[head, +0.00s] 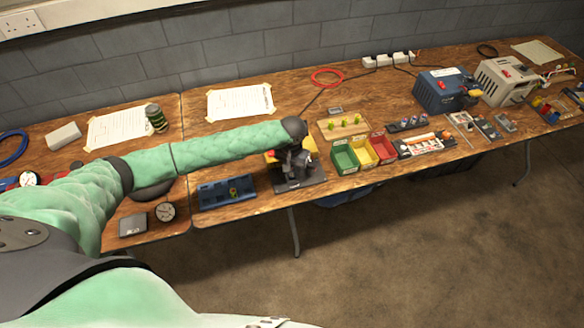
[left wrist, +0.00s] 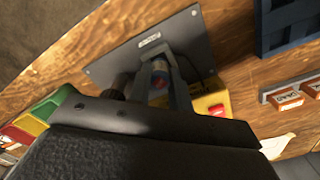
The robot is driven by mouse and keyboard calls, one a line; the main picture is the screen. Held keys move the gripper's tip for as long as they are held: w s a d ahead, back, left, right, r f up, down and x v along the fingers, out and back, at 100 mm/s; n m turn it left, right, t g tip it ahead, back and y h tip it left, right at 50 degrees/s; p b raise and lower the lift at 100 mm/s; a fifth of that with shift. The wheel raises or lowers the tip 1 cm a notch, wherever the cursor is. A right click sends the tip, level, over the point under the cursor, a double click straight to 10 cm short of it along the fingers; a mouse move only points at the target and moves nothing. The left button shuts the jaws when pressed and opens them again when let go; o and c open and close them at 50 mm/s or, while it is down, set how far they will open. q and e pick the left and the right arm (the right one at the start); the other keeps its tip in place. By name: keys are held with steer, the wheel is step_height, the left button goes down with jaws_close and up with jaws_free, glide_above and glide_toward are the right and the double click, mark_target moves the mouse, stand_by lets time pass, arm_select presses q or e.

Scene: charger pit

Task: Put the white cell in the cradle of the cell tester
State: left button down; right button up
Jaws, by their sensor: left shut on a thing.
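My left gripper (head: 294,170) is over the cell tester, whose dark base plate (head: 310,183) lies near the front edge of the table. In the left wrist view the base plate (left wrist: 115,68) carries a small label, and a yellow part (left wrist: 205,103) with a red button stands beside the fingers. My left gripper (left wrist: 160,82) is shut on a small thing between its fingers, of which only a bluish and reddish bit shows. I cannot make out the white cell clearly, nor whether the held thing touches the cradle, which is mostly hidden by the gripper. My right gripper is not in view.
A blue tray (head: 212,197) is left of the tester. Green (head: 345,160), yellow (head: 362,152) and red (head: 384,149) bins stand close on its right. A wooden board (head: 328,132) with green-yellow pieces is behind.

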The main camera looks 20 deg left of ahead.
arm_select(q)
steer(key=shift+f, duration=0.1)
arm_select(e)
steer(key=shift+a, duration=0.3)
arm_select(q)
steer(key=shift+f, duration=0.6)
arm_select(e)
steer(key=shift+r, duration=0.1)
arm_select(q)
steer(key=shift+f+p, duration=0.3)
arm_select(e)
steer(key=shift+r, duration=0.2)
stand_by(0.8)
arm_select(q)
steer(key=c, duration=1.2)
jaws_free()
